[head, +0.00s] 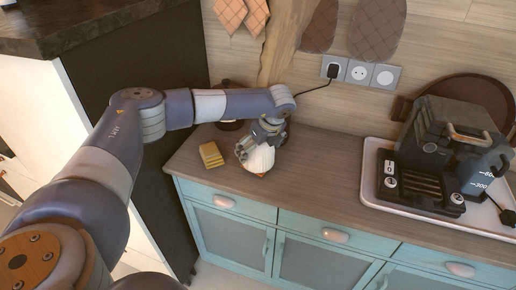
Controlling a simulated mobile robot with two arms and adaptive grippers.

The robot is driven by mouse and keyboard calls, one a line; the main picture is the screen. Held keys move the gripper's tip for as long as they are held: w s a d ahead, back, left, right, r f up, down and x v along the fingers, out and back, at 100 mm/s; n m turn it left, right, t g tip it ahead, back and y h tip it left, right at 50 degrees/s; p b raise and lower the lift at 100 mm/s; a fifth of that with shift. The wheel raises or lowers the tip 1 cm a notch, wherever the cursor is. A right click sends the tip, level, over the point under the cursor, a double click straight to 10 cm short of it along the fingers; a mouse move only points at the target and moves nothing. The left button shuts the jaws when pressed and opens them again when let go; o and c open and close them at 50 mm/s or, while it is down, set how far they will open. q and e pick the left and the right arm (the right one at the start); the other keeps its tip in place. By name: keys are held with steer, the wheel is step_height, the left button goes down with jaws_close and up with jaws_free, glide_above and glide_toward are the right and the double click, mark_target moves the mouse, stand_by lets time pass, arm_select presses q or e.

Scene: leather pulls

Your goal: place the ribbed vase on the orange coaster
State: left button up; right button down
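The white ribbed vase (260,160) is near the left end of the wooden counter, close to its front edge. My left gripper (262,142) is at its top, with its dark fingers against or just over the vase. The fingers overlap the vase, so I cannot tell whether they are closed on it. My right gripper is out of view.
A yellow block (211,155) lies left of the vase. A dark round object (228,124) is partly hidden behind my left arm. A coffee machine (440,150) stands on a white tray (368,180) at right. The counter's middle (320,170) is clear.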

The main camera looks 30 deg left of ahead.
arm_select(q)
steer(key=shift+r, duration=0.1)
steer(key=b+v, duration=0.3)
steer(key=v, duration=0.7)
steer(key=shift+d+r, duration=0.2)
steer(key=shift+r, duration=0.1)
steer(key=shift+s+d+r, duration=0.1)
steer(key=shift+d+r, duration=0.05)
steer(key=shift+r, duration=0.5)
